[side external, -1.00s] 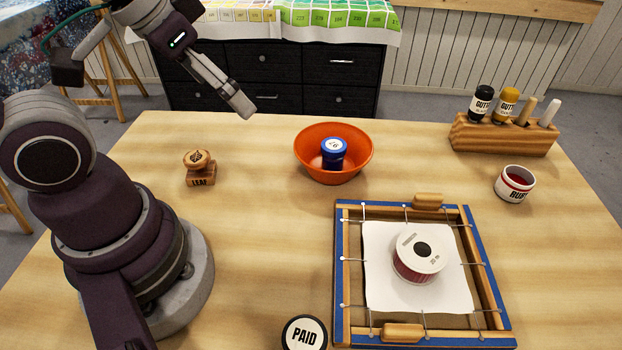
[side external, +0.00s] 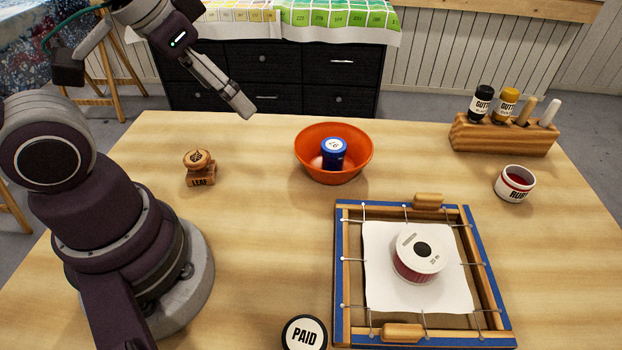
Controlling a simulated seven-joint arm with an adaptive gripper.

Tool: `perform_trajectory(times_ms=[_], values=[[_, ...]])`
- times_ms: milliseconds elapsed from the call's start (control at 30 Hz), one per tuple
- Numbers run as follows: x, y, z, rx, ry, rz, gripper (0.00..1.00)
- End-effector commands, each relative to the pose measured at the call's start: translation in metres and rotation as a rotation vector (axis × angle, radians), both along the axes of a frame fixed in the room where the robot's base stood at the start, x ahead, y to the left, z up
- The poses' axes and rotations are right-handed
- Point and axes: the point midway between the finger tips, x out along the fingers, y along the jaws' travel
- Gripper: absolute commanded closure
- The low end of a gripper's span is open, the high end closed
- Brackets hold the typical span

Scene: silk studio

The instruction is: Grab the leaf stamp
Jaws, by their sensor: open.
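The leaf stamp (side external: 200,169) is a small wooden stamp with a round knob and a block base marked LEAF. It stands upright on the left part of the wooden table, near my base. My gripper (side external: 245,108) is raised above the far edge of the table, up and to the right of the stamp in the picture. It is apart from the stamp, open, and nothing shows between its fingers. The gap between the fingers is hard to see from this side.
An orange bowl (side external: 310,173) with a blue jar (side external: 334,153) stands right of the stamp. The table between stamp and bowl is clear.

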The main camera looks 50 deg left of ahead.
Motion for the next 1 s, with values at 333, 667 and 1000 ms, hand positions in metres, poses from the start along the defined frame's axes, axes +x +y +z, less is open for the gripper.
perform_trajectory(times_ms=[333, 667, 1000], values=[[0.005, 0.014, -0.005, 0.085, 0.058, -0.103, 0.18], [0.005, 0.120, -0.061, 0.344, 0.392, -0.993, 0.18], [-0.014, 0.152, -0.109, 0.328, 0.413, -1.347, 0.18]])
